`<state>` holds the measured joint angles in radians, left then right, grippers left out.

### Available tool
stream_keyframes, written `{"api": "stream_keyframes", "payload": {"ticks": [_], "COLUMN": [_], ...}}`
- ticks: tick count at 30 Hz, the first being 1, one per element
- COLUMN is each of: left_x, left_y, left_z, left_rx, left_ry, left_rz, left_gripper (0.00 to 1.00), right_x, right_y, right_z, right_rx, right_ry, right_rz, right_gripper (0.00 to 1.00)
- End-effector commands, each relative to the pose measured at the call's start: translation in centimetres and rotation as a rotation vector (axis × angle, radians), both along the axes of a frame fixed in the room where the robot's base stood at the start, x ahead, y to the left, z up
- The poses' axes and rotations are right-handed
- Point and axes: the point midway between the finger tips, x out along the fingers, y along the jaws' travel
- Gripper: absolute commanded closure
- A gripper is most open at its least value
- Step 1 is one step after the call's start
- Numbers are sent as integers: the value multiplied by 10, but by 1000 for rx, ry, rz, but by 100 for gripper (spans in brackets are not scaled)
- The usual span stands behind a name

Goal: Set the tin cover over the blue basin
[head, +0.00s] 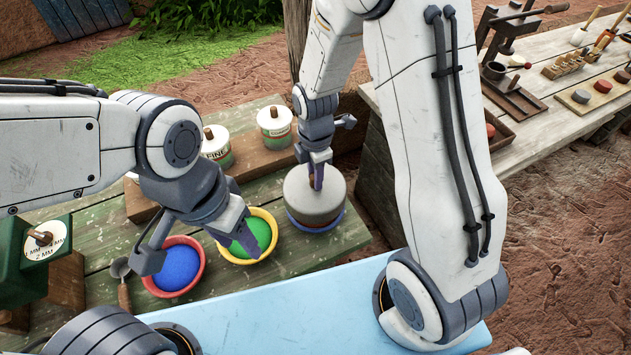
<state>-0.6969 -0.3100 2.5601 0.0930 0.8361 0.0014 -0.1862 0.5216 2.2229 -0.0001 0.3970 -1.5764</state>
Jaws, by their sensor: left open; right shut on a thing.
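The tin cover (306,202), a grey round lid with a small brown knob, is over the blue basin (322,228) at the right of the green bench. Only the basin's blue rim shows around the cover's lower edge, with a thin reddish band between them; I cannot tell whether the cover rests on it. My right gripper (317,184) points down and is shut on the cover's knob. My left gripper (199,256) is open and empty, with its fingers spread above a red basin (149,281) of blue powder and a yellow basin (274,252) of green powder.
Lidded tins (275,123) stand on a raised wooden shelf behind the basins. A small scoop (123,290) lies left of the red basin, near a green box (20,265). A light blue surface (290,310) lies in front. Another wooden table (545,110) with tools stands at right.

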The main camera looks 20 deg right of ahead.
Motion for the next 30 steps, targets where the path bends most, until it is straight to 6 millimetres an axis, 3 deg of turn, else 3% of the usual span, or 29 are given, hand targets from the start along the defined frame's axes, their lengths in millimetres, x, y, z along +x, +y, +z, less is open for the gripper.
{"api": "stream_keyframes", "payload": {"ticks": [12, 27, 28, 30], "left_x": [0, 0, 0, 0], "left_y": [0, 0, 0, 0], "left_z": [11, 5, 7, 7], "left_rx": [0, 0, 0, 0], "left_ry": [0, 0, 0, 0], "left_rz": [1, 0, 0, 0], "left_gripper": [50, 50, 50, 50], "right_x": [3, 3, 3, 3], "right_y": [0, 0, 0, 0], "right_z": [-40, -50, -48, -48], "right_rx": [0, 0, 0, 0], "right_ry": [2, 0, 0, 0], "right_rz": [0, 0, 0, 0], "right_gripper": [100, 100, 61, 42]}}
